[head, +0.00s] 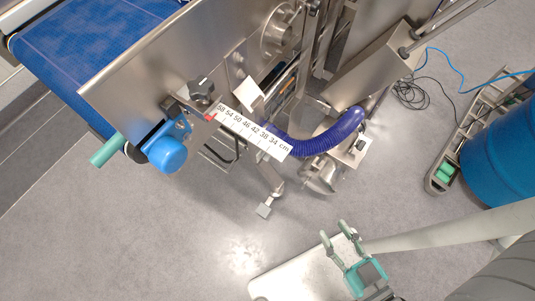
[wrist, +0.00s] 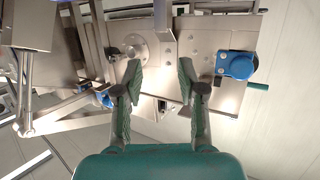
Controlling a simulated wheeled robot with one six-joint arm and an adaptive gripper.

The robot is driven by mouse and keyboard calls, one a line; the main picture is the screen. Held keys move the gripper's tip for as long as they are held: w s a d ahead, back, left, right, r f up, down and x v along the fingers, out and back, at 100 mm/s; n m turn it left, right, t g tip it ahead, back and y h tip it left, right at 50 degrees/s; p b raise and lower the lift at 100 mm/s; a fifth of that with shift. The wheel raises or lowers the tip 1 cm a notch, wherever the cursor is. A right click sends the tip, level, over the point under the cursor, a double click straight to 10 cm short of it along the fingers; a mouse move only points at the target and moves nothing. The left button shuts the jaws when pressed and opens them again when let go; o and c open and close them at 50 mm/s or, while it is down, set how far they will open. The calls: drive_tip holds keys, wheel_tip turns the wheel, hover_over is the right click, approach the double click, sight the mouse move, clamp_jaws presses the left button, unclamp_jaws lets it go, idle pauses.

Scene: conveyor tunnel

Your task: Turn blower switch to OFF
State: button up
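The blower (head: 325,178) is a steel unit on the floor under the machine, with a ribbed dark blue hose (head: 335,135) joined to it. A small dark part on its steel box looks like the blower switch (head: 360,146); its position is too small to read. My gripper (head: 334,231) is open and empty, in front of and below the blower in the head view, apart from it. In the wrist view my gripper (wrist: 160,82) has its two fingers spread, with machine panels behind. I cannot make out the switch clearly there.
The conveyor with its blue belt (head: 95,45) fills the upper left. A white scale (head: 248,130), a black star knob (head: 202,91) and a blue round part (head: 167,154) stick out from it. A blue barrel (head: 500,155) and cables (head: 412,92) are at right. The floor (head: 150,235) at lower left is clear.

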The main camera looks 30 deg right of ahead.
drive_tip(key=shift+o, duration=0.3)
drive_tip(key=o, duration=0.4)
drive_tip(key=shift+f, duration=0.1)
drive_tip(key=shift+o, duration=1.3)
drive_tip(key=w+f+n+t, duration=0.2)
drive_tip(key=w+f, duration=0.4)
drive_tip(key=f, duration=0.5)
drive_tip(key=shift+w+t+h, duration=0.3)
drive_tip(key=shift+w+t, duration=0.1)
drive_tip(key=n+g+y, duration=0.2)
drive_tip(key=n+y, duration=0.7)
drive_tip(key=n, duration=0.1)
approach(270, 157)
drive_tip(key=shift+x, duration=5.3)
drive_tip(key=shift+d, duration=0.1)
drive_tip(key=c, duration=1.2)
